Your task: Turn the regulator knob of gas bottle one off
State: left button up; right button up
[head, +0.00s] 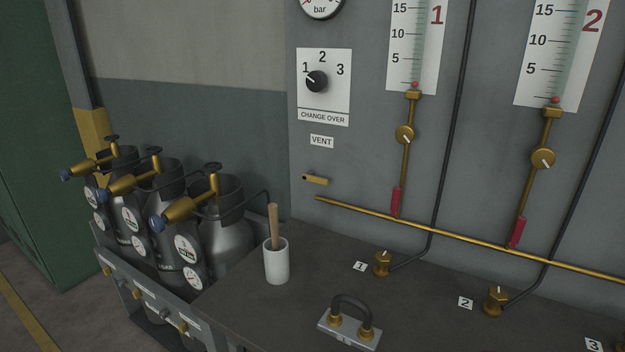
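Three dark grey gas bottles stand in a rack at the left: a far one (122,163), a middle one (166,178) and a near one (228,237). Round white gauges hang by the regulators. Whether each knob is on or off does not show. Neither of my grippers is in view.
The rack's front rail (145,300) has small brass fittings. A dark bench (240,305) adjoins on the right, with a white cup (276,262) holding a wooden stick and a black-handled plate (349,328). The change-over switch (316,81) points towards 1. Open floor (45,305) lies left.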

aim_at(64, 174)
jog(key=u, duration=1.45)
